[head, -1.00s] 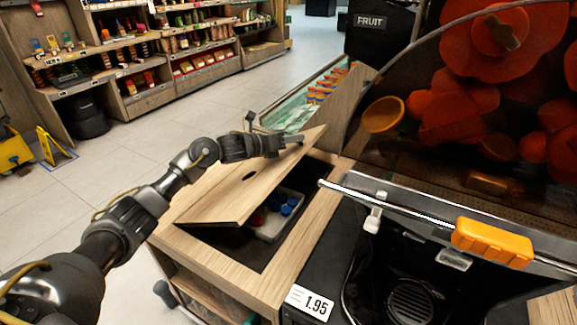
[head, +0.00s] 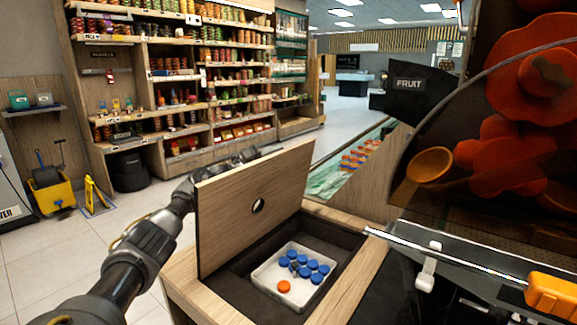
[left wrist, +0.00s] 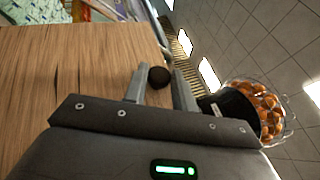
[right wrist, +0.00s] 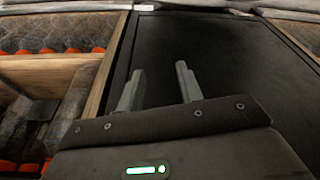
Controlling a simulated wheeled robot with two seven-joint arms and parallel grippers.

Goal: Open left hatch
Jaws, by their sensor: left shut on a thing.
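The left hatch (head: 235,205) is a light wooden panel with a round hole. In the head view it stands raised steeply over a dark compartment at the counter's left end. My left gripper (head: 262,152) is mostly hidden behind the hatch's top edge. In the left wrist view its fingers (left wrist: 160,88) are at the wooden hatch (left wrist: 70,80), with a small dark round thing between them, and it is shut on the hatch. My right gripper (right wrist: 160,88) shows only in the right wrist view, its fingers apart and empty, over a dark flat surface.
A white tray (head: 262,284) with several blue caps and one orange cap lies in the open compartment. A clear cover with a metal bar (head: 450,252) and an orange handle (head: 552,294) is to the right. Store shelves (head: 190,90) stand behind, beyond free floor.

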